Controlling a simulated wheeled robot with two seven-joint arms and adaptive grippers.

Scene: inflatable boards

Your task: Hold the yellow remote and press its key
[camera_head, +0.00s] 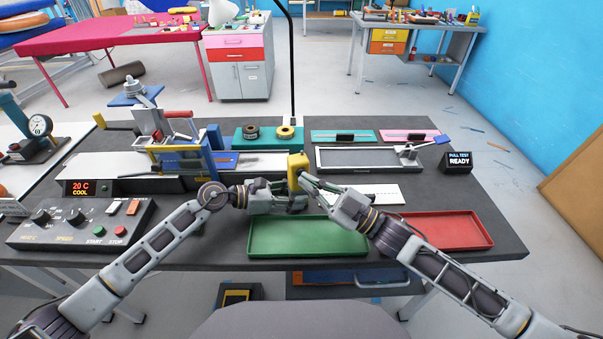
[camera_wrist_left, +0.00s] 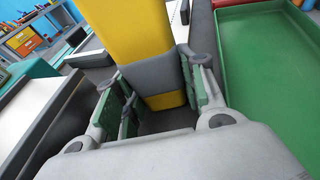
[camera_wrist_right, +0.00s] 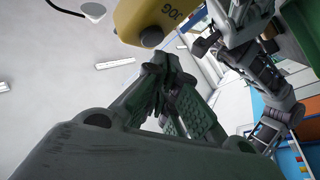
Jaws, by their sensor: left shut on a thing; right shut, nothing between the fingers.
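The yellow remote (camera_head: 297,167) stands upright in my left gripper (camera_head: 290,200), above the dark bench and behind the green tray. In the left wrist view the remote (camera_wrist_left: 130,40) rises between the fingers, with a grey band at the grip. My left gripper (camera_wrist_left: 155,100) is shut on it. My right gripper (camera_head: 308,183) is shut and empty, close to the remote's right side. In the right wrist view the remote (camera_wrist_right: 150,15) shows the word JOG and a dark round key (camera_wrist_right: 151,37). The right fingertips (camera_wrist_right: 168,62) are just below that key; I cannot tell whether they touch it.
The green tray (camera_head: 308,251) lies in front of the grippers and the red tray (camera_head: 455,244) to its right. A control box (camera_head: 80,224) and a blue press-like device (camera_head: 180,150) stand left. A small READY display (camera_head: 457,162) stands at the right.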

